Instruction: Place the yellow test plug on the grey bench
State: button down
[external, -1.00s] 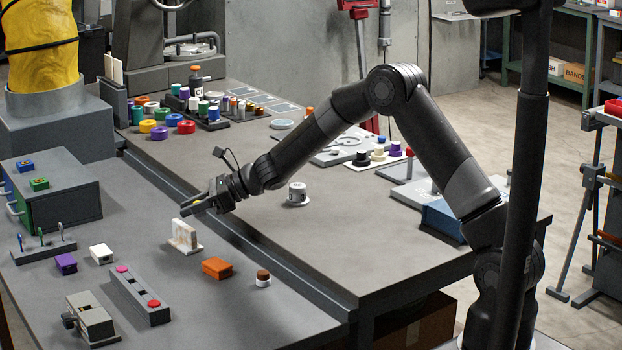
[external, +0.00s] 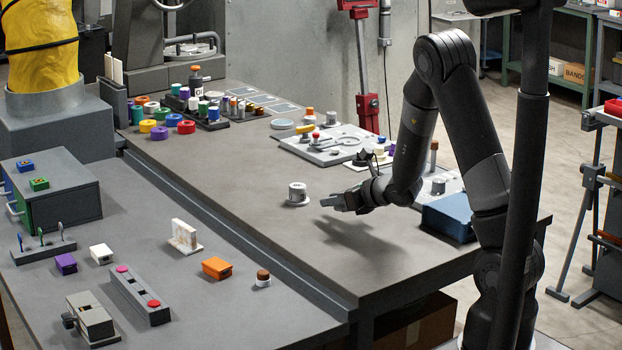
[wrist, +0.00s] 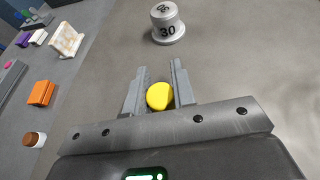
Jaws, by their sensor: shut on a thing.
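The yellow test plug (wrist: 158,96) sits between the two fingers of my gripper (wrist: 157,88) in the wrist view. My gripper is shut on it. In the external view my gripper (external: 326,203) is over the right-hand part of the grey bench (external: 260,225), with its shadow on the top below it. The plug cannot be made out in the external view.
A silver weight marked 30 (wrist: 167,27) stands just beyond my gripper; it also shows in the external view (external: 297,194). A blue box (external: 448,217) is to the right. An orange block (external: 217,268) and a white block (external: 186,237) stand on the lower left surface. Bare bench lies around my gripper.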

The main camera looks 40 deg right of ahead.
jog(key=shift+w+a, duration=0.1)
